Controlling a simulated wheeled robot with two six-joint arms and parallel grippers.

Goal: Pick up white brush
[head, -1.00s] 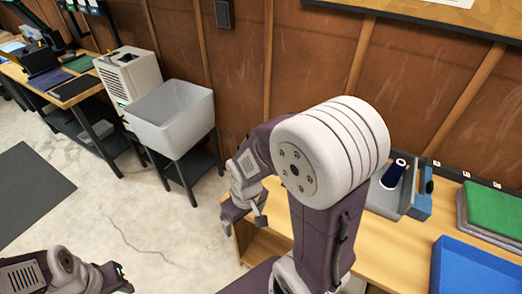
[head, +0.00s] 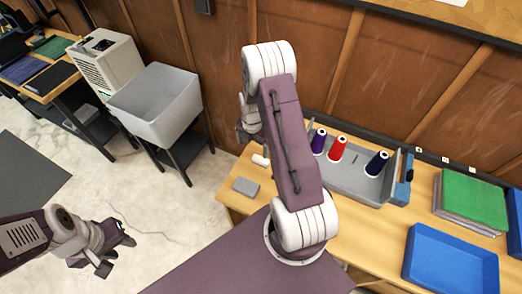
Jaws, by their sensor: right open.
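A small white cylinder-like piece (head: 260,160) lies at the left end of the wooden table, beside my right arm. It may be the white brush, but it is too small and partly covered to tell. My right gripper (head: 243,132) is mostly hidden behind its own arm links, above the table's left end; it is open and holds nothing that I can see. My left gripper (head: 117,254) is low at the left, over the concrete floor, far from the table. Its fingers look apart and empty.
A grey tray (head: 352,184) holds purple, red and dark blue thread spools. A grey block (head: 246,187) lies at the table's front left. A blue tray (head: 450,262) and a green-topped stack (head: 472,201) are at the right. A grey tub (head: 157,103) stands left of the table.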

